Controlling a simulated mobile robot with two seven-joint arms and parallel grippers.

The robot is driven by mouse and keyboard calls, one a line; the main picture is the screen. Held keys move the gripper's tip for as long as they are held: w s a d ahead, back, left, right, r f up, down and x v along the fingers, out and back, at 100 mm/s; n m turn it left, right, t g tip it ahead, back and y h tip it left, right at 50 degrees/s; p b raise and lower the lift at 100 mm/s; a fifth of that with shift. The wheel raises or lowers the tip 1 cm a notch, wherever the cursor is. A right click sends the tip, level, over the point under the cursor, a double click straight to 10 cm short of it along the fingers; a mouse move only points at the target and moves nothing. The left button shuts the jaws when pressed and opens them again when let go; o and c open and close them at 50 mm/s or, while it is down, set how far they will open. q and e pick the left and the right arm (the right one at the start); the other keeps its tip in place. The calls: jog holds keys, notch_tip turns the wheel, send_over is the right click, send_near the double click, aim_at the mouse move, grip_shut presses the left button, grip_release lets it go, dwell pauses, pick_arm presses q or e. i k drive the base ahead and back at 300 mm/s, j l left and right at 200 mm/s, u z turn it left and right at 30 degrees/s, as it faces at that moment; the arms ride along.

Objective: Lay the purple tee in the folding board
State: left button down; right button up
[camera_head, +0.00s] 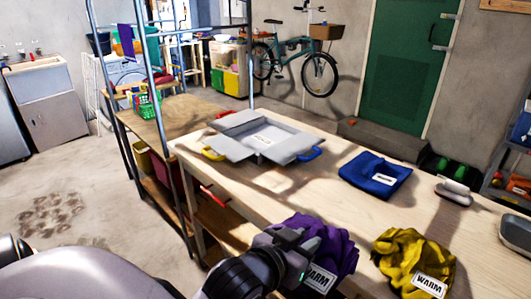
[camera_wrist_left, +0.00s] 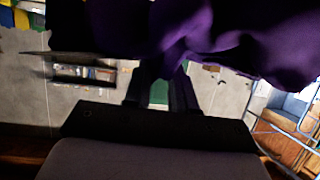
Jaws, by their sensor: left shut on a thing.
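The purple tee (camera_head: 335,245) is a crumpled bundle with a white "WARM" label, at the near edge of the wooden table. My left gripper (camera_head: 302,240) is shut on it; the jaws are partly covered by cloth. In the left wrist view the purple tee (camera_wrist_left: 185,30) hangs across the top, gathered between the fingers (camera_wrist_left: 165,85). The folding board (camera_head: 265,138) lies farther back on the table, grey, with panels spread and a small white label in its middle. No cloth lies on it. My right gripper is not in view.
A crumpled yellow garment (camera_head: 405,258) with a "WARM" label lies to the right of the tee. A folded blue garment (camera_head: 375,172) lies right of the board. A metal rack post (camera_head: 165,125) rises by the table's left end. Bare tabletop separates tee and board.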

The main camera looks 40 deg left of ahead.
aim_at(263, 139)
jog(key=k+l+u, duration=0.1)
jog(key=u, duration=0.8)
jog(key=i+u, duration=0.4)
